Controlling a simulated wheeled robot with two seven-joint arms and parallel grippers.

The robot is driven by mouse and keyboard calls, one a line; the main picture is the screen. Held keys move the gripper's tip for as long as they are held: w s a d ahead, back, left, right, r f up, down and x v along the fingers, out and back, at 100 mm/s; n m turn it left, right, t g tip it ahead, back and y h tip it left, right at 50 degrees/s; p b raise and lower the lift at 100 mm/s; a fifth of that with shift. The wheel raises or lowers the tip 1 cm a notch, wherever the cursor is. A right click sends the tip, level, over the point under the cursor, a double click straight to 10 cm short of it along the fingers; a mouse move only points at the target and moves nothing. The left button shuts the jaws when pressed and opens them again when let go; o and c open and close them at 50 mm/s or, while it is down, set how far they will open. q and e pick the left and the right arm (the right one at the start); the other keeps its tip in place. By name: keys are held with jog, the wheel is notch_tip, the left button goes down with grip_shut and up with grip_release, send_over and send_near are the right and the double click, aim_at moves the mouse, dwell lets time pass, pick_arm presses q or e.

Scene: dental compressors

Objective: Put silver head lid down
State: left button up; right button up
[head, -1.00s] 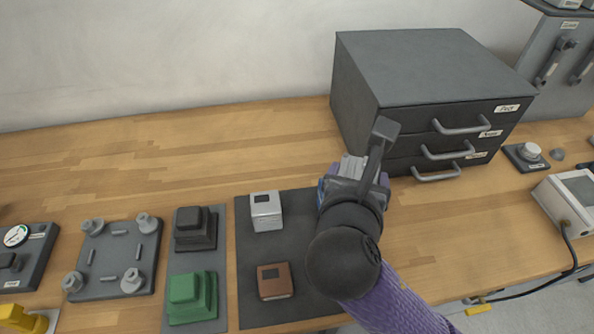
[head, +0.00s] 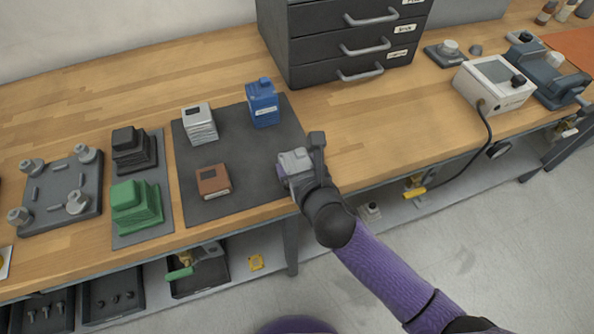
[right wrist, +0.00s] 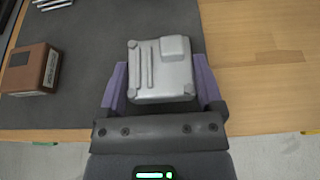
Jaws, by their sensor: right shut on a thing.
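The silver head lid (head: 294,162) is a light grey squarish piece, held at the front right corner of the dark mat (head: 233,194). My right gripper (right wrist: 160,82) is shut on it, with one purple finger on each side. In the right wrist view the lid (right wrist: 160,66) shows its top, with two ridges and a raised square corner. My left gripper is not in view.
On the mat stand a silver block (head: 199,125), a blue block (head: 262,103) and a brown block (head: 213,181). Black (head: 132,150) and green (head: 135,205) stacked pieces stand to the left. The drawer cabinet (head: 345,45) is behind. Bare wood lies right of the mat.

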jog(key=shift+f, duration=0.25)
jog(key=shift+f, duration=0.15)
jog(key=o, duration=1.1)
